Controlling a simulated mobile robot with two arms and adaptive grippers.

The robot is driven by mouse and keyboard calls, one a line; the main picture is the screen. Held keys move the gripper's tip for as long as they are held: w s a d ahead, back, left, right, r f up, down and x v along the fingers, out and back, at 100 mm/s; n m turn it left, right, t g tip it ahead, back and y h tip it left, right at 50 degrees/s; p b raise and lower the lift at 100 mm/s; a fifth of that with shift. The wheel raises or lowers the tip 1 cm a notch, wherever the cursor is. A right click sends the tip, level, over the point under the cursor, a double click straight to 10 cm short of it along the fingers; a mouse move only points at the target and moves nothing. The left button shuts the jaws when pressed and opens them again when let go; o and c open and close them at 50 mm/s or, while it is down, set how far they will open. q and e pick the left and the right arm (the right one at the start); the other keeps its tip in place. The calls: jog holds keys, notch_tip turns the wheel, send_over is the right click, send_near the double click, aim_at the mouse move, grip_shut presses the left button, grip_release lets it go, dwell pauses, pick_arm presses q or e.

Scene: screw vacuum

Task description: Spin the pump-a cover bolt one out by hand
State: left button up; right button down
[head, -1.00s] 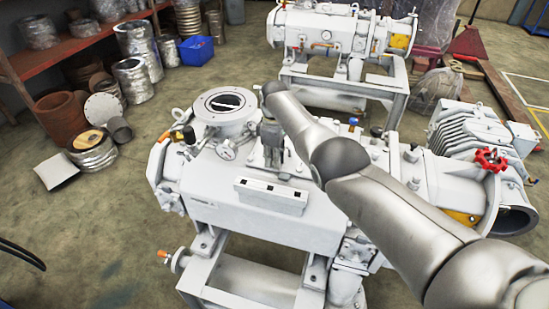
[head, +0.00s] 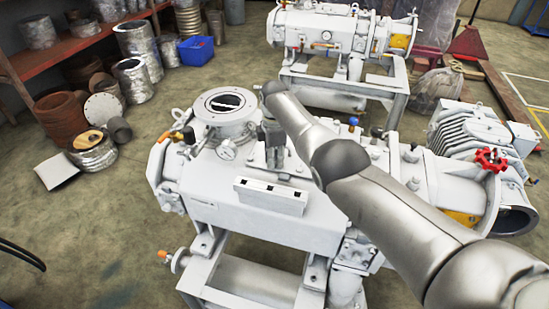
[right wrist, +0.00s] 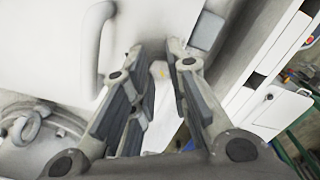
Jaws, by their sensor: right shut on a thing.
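The near pump (head: 225,217) is a large light-grey machine on a grey frame. My right gripper (head: 273,167) points down onto its top cover, beside the round port. In the right wrist view my right gripper (right wrist: 156,52) has its two fingers close together near the pale cover surface, with a small yellowish spot (right wrist: 160,69) between them. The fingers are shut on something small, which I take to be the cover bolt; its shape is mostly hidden. Whether it is still seated in the cover cannot be made out. My left gripper is out of view.
A white block with dark slots (head: 270,196) sits on the cover in front of the gripper. A second pump (head: 325,35) is behind. A red handwheel (head: 491,160) is at the right.

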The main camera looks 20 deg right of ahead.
jog(key=shift+s+a+f, duration=0.1)
jog(key=shift+s+f, duration=0.15)
jog(key=shift+f, duration=0.1)
jog(key=c, duration=1.4)
grip_release()
jog(key=shift+o, duration=0.3)
jog(key=shift+w+r, duration=0.1)
jog(key=shift+w, duration=0.05)
jog(key=shift+w, duration=0.1)
jog(key=shift+r, duration=0.1)
notch_tip(320, 180, up, 12)
